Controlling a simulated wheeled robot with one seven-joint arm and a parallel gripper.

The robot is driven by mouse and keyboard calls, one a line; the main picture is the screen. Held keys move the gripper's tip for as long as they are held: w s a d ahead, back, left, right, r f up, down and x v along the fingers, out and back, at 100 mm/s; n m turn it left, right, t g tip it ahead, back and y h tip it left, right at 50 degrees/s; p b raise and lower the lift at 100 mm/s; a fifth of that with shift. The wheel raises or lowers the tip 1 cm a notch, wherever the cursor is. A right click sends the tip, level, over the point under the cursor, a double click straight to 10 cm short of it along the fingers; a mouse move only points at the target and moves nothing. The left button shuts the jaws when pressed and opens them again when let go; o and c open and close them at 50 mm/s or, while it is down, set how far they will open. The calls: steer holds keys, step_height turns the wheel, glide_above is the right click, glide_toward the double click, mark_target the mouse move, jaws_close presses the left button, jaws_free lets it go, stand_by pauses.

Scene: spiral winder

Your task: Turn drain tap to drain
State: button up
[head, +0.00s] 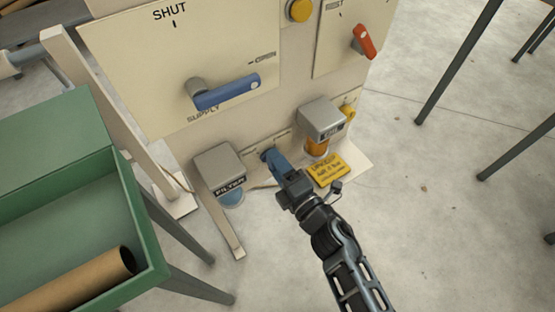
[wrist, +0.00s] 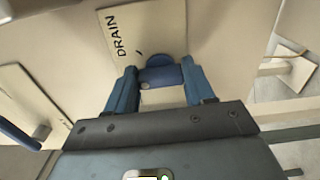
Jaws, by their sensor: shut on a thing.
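The drain tap (wrist: 160,76) is a small blue handle on a cream plate (wrist: 118,38) lettered DRAIN with a short dark mark, seen in the wrist view. My gripper (wrist: 158,88) has its two blue fingers on either side of the handle and is shut on it. In the head view my gripper (head: 276,162) reaches the low front of the panel, between the filter unit and a grey-capped amber bowl. There the fingers and wrist hide most of the tap.
A blue supply lever (head: 228,92) is above, under SHUT lettering. The filter unit (head: 219,170) is left of my gripper; the amber bowl (head: 316,147) and a yellow tag (head: 328,170) are close right. A green bin (head: 130,215) stands left.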

steer(key=shift+f+m+p, duration=0.2)
steer(key=shift+m+p, duration=1.95)
steer(key=shift+m, duration=2.55)
steer(key=o, duration=1)
steer(key=shift+o, duration=0.2)
steer(key=shift+s, duration=0.1)
steer(key=p+v, duration=0.1)
steer(key=v, duration=0.6)
steer(key=shift+s+d, duration=0.2)
steer(key=shift+s, duration=0.1)
